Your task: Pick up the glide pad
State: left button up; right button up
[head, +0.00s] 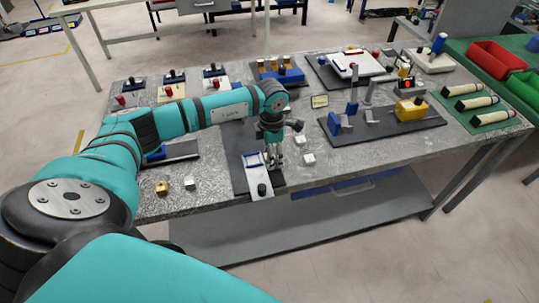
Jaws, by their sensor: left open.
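My left gripper (273,163) points down over the dark mat at the table's front middle, its fingers apart. It is just above or beside a white and blue device (256,170) with a black knob; whether it touches cannot be told. No part is clearly recognisable as the glide pad. Small pale blocks that could be it are a white block (308,160) right of the gripper, another white block (300,140) behind that, and a white block (190,184) at the front left. My right gripper is not in view.
A small yellow block (161,188) lies near the front left edge. A dark tray with a yellow box (411,109) and blue bracket stands to the right.

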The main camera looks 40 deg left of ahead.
pick_arm(q)
jog(key=c, duration=1.1)
